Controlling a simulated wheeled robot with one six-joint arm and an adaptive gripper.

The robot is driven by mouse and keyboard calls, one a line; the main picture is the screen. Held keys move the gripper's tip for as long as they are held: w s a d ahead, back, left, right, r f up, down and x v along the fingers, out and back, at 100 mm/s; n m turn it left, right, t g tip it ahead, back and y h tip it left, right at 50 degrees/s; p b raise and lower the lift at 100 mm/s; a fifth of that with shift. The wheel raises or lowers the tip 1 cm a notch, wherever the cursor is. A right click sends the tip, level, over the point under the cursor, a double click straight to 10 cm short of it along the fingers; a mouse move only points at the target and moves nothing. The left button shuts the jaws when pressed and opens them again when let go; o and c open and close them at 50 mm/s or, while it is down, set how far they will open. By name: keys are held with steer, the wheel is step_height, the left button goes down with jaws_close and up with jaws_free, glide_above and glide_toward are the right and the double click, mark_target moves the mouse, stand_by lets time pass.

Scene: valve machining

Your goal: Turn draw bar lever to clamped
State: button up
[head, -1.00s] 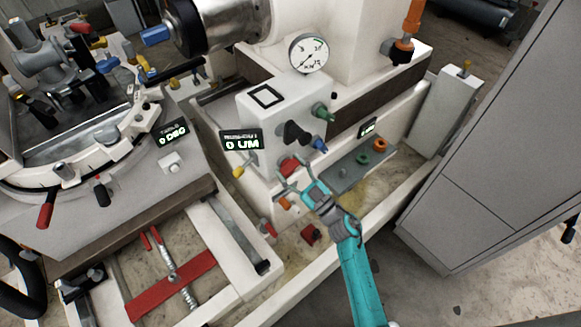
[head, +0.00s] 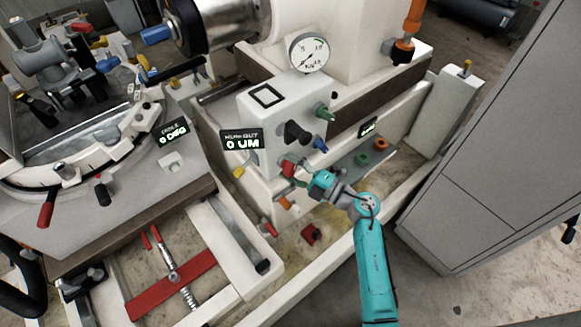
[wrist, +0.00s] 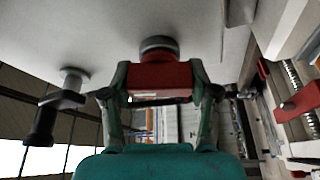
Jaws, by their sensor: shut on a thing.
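A small red handle (head: 288,166), which looks like the draw bar lever, sticks out from the lower front of the white machine housing. In the wrist view it is a red block (wrist: 160,80) with a grey round hub behind it at the housing wall. My gripper (wrist: 160,88) is shut on this red block, with one finger on each side of it. In the head view my gripper (head: 302,180) reaches it from the lower right and partly hides it. No clamped marking is readable.
A black knob (head: 297,132), blue knob (head: 320,144) and green knob (head: 324,113) sit just above. An orange-tipped handle (head: 287,203) is close below my gripper. A grey plate with green and orange rings (head: 380,144) lies to the right. A black-handled lever (wrist: 42,125) shows at wrist-view left.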

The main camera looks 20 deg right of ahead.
steer(key=shift+n+g, duration=0.7)
steer(key=shift+n, duration=1.2)
steer(key=shift+f, duration=0.1)
steer(key=o, duration=1.2)
steer(key=shift+c, duration=0.2)
steer(key=shift+h, duration=0.3)
steer(key=v, duration=1.2)
steer(key=shift+a, duration=0.1)
